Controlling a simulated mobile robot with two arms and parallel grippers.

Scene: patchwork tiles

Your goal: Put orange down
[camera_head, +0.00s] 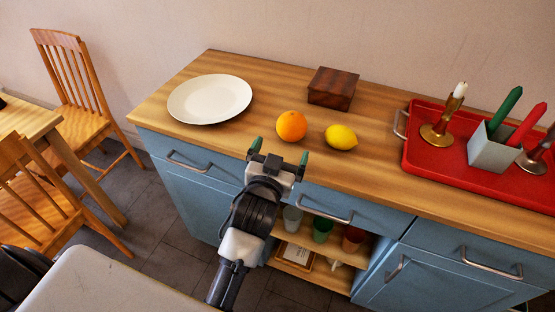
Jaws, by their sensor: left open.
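An orange (291,126) sits on the wooden top of a blue cabinet (377,137), left of a yellow lemon (341,136). My left gripper (279,149) is open and empty, with its two green-tipped fingers apart. It is at the cabinet's front edge, just in front of the orange in the picture, and the fingers look clear of the fruit. My right gripper does not show.
A white plate (209,99) lies left of the orange, and a dark wooden box (332,88) stands behind. At right, a red tray (432,163) holds candlesticks and a grey holder (494,150). Cups stand on the open shelf below. Wooden chairs (76,92) are at left.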

